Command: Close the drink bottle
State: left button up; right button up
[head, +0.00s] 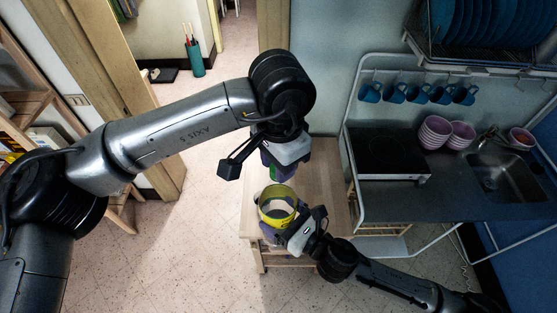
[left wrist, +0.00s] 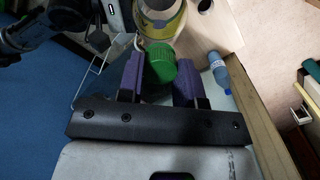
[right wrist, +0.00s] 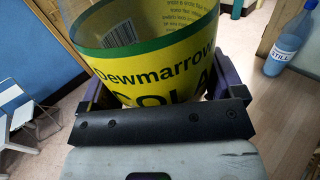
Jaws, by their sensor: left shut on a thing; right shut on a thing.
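A yellow-labelled drink bottle (head: 277,217) is held above or at the wooden table's near end; the label in the right wrist view reads "Dewmarrow COLA" (right wrist: 160,70). My right gripper (head: 290,230) is shut on the bottle's side. My left gripper (head: 277,165) hangs over the bottle's far side, its purple fingers either side of a green cap (left wrist: 161,62), shut on it. In the left wrist view the yellow bottle (left wrist: 160,20) shows just beyond the cap. I cannot tell whether cap and bottle touch. The bottle's neck is not clearly visible.
The wooden table (head: 325,190) has clear room right of the bottle. A blue bottle (right wrist: 290,38) stands apart to the right in the right wrist view. A counter with hob (head: 390,152), pink bowls (head: 436,130) and a sink (head: 500,177) lies right; blue mugs (head: 415,93) hang above.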

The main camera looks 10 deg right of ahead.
pick_arm(q)
jog(key=shift+m, duration=1.1)
jog(key=o, duration=0.9)
jog(key=shift+r, duration=0.1)
jog(key=shift+r, duration=2.2)
jog(key=shift+c, duration=0.2)
